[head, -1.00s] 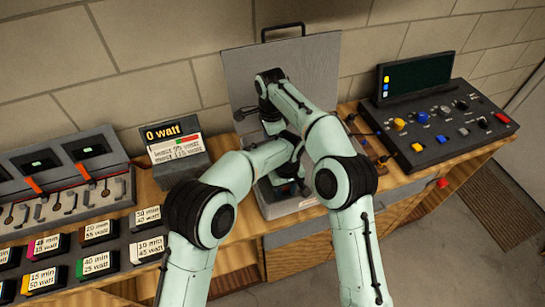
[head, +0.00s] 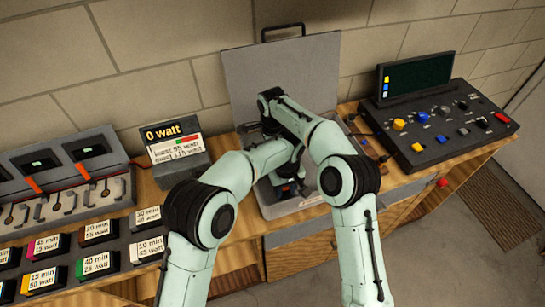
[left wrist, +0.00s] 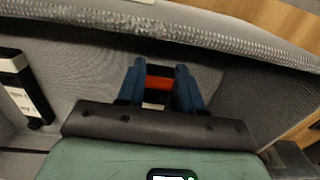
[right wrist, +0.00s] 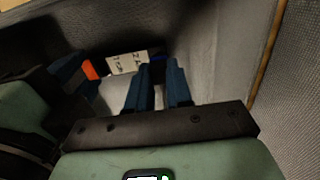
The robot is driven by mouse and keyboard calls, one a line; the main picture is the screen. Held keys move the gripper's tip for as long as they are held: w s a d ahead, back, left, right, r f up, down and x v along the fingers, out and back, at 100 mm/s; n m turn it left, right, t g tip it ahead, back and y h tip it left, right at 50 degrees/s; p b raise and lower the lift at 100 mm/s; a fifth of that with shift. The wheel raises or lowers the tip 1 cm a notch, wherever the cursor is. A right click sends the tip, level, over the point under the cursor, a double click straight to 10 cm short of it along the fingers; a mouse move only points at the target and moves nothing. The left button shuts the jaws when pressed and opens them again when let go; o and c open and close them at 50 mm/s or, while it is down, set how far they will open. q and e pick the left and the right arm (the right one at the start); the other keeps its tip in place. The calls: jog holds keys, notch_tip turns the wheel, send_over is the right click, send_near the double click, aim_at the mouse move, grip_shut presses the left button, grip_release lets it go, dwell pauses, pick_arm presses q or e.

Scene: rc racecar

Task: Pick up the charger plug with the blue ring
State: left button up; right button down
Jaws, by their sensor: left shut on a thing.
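My left gripper (left wrist: 159,88) is shut on a dark piece with an orange-red band (left wrist: 158,84), inside the open grey case (head: 290,75). In the right wrist view this piece shows its orange part (right wrist: 90,70), and a white label (right wrist: 127,65) is beside it. My right gripper (right wrist: 160,85) is also down in the case, close to the left one.
A display reading 0 watt (head: 172,150) stands left of the case. Chargers (head: 70,180) and several labelled cards (head: 95,262) fill the left side. A control console (head: 440,125) stands at right. My arms cover much of the case inside.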

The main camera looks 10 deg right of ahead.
pick_arm(q)
jog(key=o, duration=1.2)
pick_arm(e)
notch_tip(320, 180, up, 10)
pick_arm(q)
jog(key=shift+r, duration=0.1)
